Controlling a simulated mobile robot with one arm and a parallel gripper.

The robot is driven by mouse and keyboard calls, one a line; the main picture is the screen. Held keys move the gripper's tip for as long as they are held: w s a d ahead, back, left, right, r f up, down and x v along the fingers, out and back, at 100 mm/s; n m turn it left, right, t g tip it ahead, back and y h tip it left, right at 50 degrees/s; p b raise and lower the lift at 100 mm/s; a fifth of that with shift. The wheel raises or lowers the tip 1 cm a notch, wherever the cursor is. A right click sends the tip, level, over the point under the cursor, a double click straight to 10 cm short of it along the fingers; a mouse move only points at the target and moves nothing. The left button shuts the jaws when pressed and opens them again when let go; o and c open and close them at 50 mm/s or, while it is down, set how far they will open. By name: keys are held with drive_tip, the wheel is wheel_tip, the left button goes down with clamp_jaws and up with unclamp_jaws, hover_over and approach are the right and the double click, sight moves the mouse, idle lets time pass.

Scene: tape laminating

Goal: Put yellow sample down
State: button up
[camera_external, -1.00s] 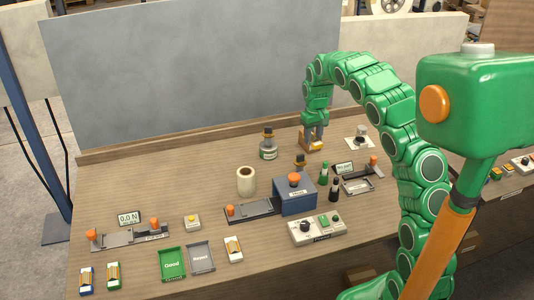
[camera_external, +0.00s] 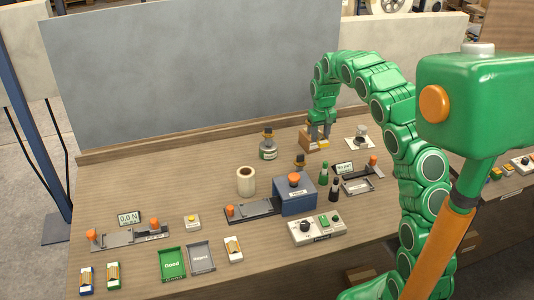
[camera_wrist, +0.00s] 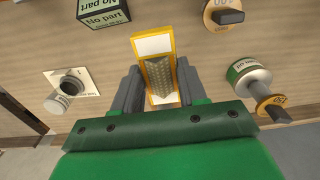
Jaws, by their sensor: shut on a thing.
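My gripper (camera_external: 319,138) is shut on the yellow sample (camera_wrist: 157,68), near the back of the wooden table. In the wrist view the sample is a flat piece with a yellow border, a white end and a grey textured strip, held between my two grey fingers (camera_wrist: 157,92). In the external view it shows small and partly hidden at my fingertips. I cannot tell whether it touches the table.
A dark-topped jar (camera_external: 268,148) stands left of my gripper, and a white pad (camera_external: 350,144) with a round item lies to the right. A blue press (camera_external: 294,199), small bottles (camera_external: 324,172) and a "No part" display (camera_external: 345,168) are nearer. Green (camera_external: 172,264) and grey (camera_external: 201,258) trays lie at the front.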

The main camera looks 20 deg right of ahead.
idle(0.4)
approach(283, 172)
drive_tip(key=s+a+r, duration=0.1)
drive_tip(key=s+r, duration=0.3)
drive_tip(key=shift+w+a+f, duration=0.1)
drive_tip(key=shift+w+f, duration=0.05)
drive_tip(key=shift+f, duration=2.5)
drive_tip(key=shift+w+a+f, duration=0.1)
drive_tip(key=shift+f, duration=2.5)
drive_tip(key=shift+f, duration=0.1)
drive_tip(key=o, duration=0.8)
